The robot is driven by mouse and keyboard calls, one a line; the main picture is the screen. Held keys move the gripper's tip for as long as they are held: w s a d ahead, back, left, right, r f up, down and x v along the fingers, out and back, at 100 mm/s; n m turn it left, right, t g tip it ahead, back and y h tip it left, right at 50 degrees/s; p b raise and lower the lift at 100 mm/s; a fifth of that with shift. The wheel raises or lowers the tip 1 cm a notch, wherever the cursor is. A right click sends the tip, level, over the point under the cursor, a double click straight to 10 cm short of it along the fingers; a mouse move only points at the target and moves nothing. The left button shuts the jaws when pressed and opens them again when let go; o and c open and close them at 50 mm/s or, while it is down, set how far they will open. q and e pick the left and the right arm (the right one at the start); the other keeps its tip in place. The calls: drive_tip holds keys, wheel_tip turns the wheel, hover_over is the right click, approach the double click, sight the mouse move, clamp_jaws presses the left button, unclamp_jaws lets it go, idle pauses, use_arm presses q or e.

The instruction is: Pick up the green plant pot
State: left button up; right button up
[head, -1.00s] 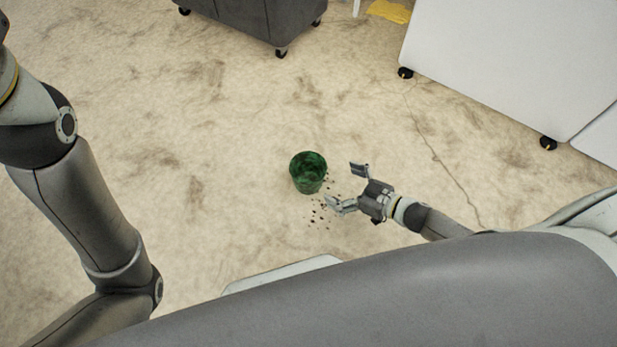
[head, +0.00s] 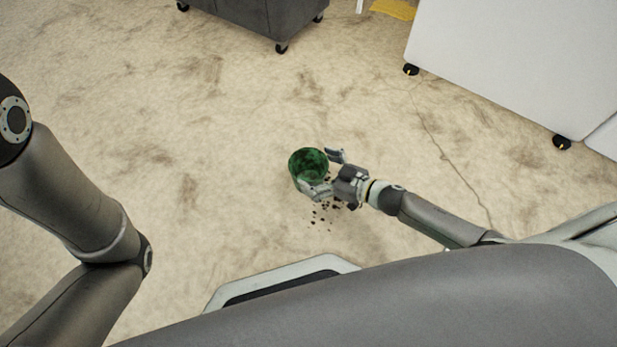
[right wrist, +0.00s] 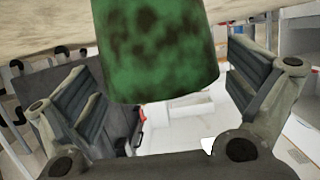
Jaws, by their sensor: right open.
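The green plant pot (head: 308,163) stands on the floor in the middle of the head view, its open top facing up. It is dark green and mottled. My right gripper (head: 325,172) is open with its fingers on either side of the pot, from the right. In the right wrist view the pot (right wrist: 155,50) hangs large between the two open fingers (right wrist: 165,92), with a gap visible on both sides. The near finger covers a lower part of the pot in the head view. My left gripper is out of view; only my left arm shows.
Dark crumbs (head: 327,212) lie scattered on the floor just below the pot. A dark grey wheeled cabinet (head: 262,18) stands at the top, and a white wheeled unit (head: 510,65) at the upper right. The floor around the pot is otherwise clear.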

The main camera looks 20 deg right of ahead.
drive_tip(key=shift+b+x, duration=0.55)
drive_tip(key=shift+x, duration=0.8)
drive_tip(key=c, duration=0.6)
drive_tip(key=shift+c, duration=0.2)
drive_tip(key=shift+r, duration=0.1)
